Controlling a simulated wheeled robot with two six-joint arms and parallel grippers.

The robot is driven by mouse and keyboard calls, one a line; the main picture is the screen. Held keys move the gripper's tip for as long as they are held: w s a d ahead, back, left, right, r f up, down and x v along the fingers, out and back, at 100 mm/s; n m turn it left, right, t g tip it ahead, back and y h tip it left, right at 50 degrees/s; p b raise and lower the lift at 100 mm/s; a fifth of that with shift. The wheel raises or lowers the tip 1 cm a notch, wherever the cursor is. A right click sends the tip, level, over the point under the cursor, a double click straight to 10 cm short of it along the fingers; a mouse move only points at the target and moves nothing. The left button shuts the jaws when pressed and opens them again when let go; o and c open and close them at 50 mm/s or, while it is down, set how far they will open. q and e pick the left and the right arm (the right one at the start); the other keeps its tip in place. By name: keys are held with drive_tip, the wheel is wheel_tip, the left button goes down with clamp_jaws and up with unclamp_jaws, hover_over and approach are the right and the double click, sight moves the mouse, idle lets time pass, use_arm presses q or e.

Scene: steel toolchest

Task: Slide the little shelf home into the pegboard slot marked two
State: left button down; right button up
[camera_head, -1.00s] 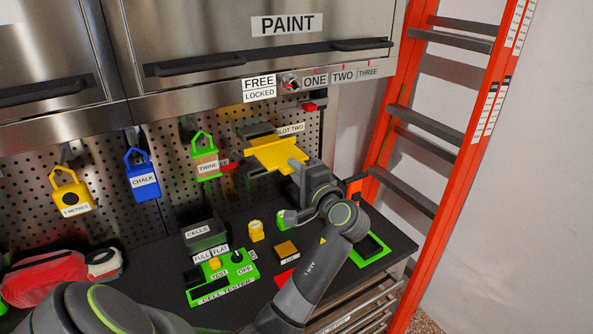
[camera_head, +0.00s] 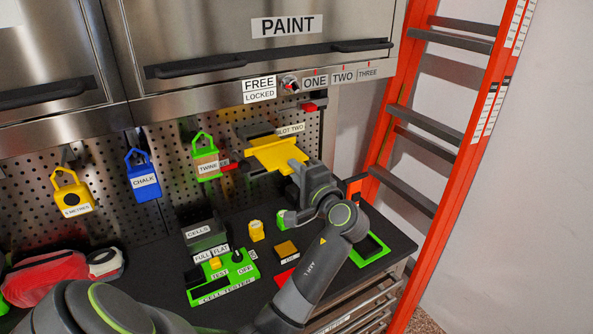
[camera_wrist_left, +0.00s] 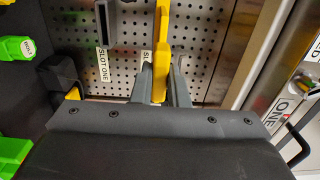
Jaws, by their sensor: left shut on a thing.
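The little yellow shelf (camera_head: 273,152) is held by my left gripper (camera_head: 297,168) in front of the pegboard (camera_head: 318,135), just below the SLOT TWO label (camera_head: 291,129). A dark slot bracket (camera_head: 255,131) sits behind the shelf's upper left side. In the left wrist view the shelf (camera_wrist_left: 161,65) is seen edge-on between the two fingers (camera_wrist_left: 160,88). The dark bracket (camera_wrist_left: 106,22) and its label (camera_wrist_left: 103,63) lie to the left there, apart from the shelf in that picture. Whether the shelf touches the bracket I cannot tell. My right gripper is out of view.
A green TWINE padlock (camera_head: 205,160) hangs close left of the shelf, with a blue CHALK padlock (camera_head: 142,178) further left. The cabinet (camera_head: 200,40) overhangs above. Below stand a CELLS box (camera_head: 205,236) and a green cell tester (camera_head: 225,280). An orange ladder (camera_head: 470,150) is at right.

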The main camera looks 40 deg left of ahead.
sight(284, 158)
use_arm(q)
drive_tip(key=shift+p+x, duration=0.35)
drive_tip(key=shift+x, duration=2.65)
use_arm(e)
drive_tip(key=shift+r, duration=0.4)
use_arm(q)
drive_tip(key=c, duration=1.3)
unclamp_jaws()
drive_tip(key=shift+c, duration=0.2)
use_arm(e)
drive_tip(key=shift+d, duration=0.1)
use_arm(q)
drive_tip(key=shift+f, duration=0.1)
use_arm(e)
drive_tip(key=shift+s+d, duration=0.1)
